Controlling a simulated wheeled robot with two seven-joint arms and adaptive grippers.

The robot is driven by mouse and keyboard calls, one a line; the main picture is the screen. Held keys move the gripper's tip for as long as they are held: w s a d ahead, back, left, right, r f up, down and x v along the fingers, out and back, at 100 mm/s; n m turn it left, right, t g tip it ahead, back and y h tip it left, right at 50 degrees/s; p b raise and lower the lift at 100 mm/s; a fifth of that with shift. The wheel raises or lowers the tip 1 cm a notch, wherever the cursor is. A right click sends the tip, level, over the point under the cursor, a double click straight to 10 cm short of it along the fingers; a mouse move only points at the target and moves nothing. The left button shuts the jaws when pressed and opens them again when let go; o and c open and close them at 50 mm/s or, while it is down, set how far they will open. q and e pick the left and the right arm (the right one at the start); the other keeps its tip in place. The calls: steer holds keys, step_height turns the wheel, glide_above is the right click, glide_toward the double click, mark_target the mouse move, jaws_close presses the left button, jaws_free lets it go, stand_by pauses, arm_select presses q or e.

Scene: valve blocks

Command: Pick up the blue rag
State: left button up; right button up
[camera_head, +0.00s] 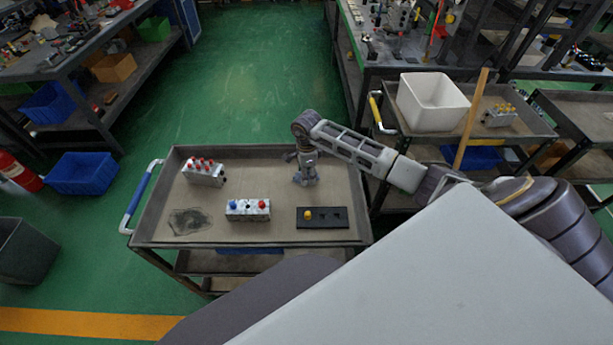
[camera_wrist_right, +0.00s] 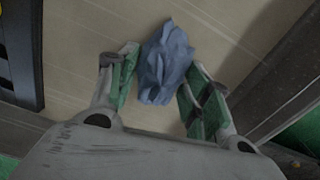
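The crumpled blue rag (camera_wrist_right: 165,62) lies on the cart top in the right wrist view. My right gripper (camera_head: 305,182) points down over the right part of the cart in the head view. In the right wrist view, my right gripper (camera_wrist_right: 160,88) is open, with one green-padded finger on each side of the rag. I cannot tell whether the fingers touch it. In the head view I cannot make out the rag; the gripper seems to hide it. My left gripper is not in view.
A second cart with a white bin (camera_head: 432,103) stands at right.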

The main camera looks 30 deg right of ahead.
steer(key=shift+c, duration=0.9)
steer(key=shift+r, duration=0.65)
step_height(320, 180, up, 4)
steer(key=shift+r, duration=0.25)
step_height(320, 180, up, 3)
steer(key=shift+r+b, duration=0.1)
steer(key=shift+b, duration=0.2)
steer(key=shift+r, duration=0.45)
steer(key=o, duration=0.4)
steer(key=shift+c, duration=0.2)
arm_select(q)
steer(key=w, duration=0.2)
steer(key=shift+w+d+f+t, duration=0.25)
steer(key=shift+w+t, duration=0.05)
arm_select(e)
steer(key=c, duration=0.3)
